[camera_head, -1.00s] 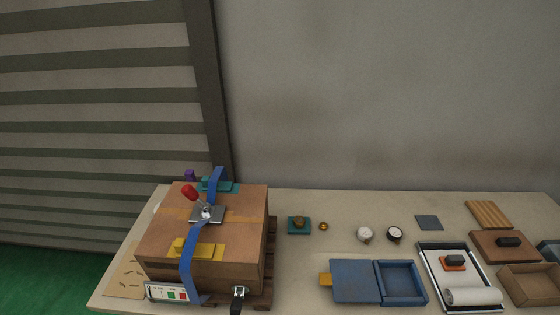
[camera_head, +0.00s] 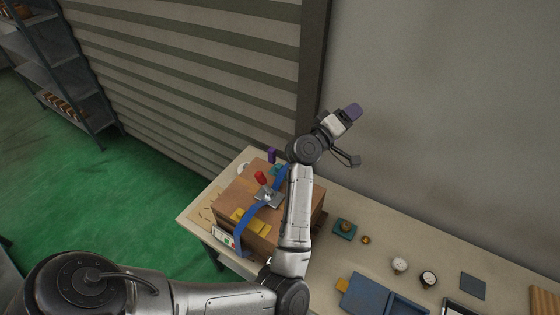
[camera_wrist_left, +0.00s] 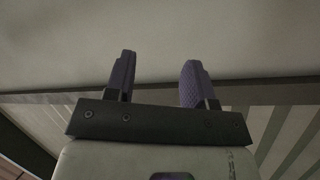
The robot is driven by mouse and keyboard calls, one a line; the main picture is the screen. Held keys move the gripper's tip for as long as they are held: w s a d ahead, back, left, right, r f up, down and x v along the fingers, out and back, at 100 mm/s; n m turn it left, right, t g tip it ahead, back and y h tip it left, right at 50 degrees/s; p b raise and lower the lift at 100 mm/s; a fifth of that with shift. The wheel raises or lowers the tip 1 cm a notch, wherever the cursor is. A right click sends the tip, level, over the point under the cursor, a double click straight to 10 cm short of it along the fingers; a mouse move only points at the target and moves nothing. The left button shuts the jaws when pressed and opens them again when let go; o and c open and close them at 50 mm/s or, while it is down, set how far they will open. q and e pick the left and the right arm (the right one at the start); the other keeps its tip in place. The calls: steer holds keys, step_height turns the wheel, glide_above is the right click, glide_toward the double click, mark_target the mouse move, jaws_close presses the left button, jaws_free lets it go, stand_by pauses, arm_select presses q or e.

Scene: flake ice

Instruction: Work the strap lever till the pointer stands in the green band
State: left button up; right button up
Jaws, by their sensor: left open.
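A brown carton (camera_head: 232,190) stands on the table with a blue strap (camera_head: 247,225) over it. The strap lever (camera_head: 261,178) has a red grip and rises from a grey metal plate (camera_head: 269,198) on the carton's top. A small white scale card (camera_head: 224,237) with green and red patches is at the carton's front left; its pointer is too small to read. My left gripper (camera_head: 354,111) is raised behind and right of the carton, apart from the lever. In the left wrist view its purple fingers (camera_wrist_left: 158,78) are apart and empty. My right gripper is out of view.
My left arm hides the carton's right part. To the right on the table are a teal block (camera_head: 344,229), two round dials (camera_head: 400,265) and a blue case (camera_head: 369,297). A wall rises behind the table. A shelf rack (camera_head: 62,80) stands far left over green floor.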

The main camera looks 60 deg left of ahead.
arm_select(q)
steer(key=w+a+f+n+y, duration=0.1)
steer(key=a+n+y, duration=0.65)
steer(key=n, duration=0.35)
steer(key=n+g+y+p, duration=0.1)
steer(key=n+g+y, duration=0.1)
steer(key=n+g, duration=2.75)
glide_toward(261, 174)
steer(key=s+n+t, duration=0.4)
steer(key=n+t, duration=0.1)
steer(key=shift+w+a+r, duration=0.15)
steer(key=shift+a+r, duration=0.2)
steer(key=shift+r, duration=0.15)
steer(key=shift+a, duration=0.1)
steer(key=shift+m+p+x, duration=0.25)
steer(key=shift+p+x, duration=0.1)
steer(key=shift+x, duration=1.3)
steer(key=shift+p+x, duration=0.3)
steer(key=shift+x, duration=2)
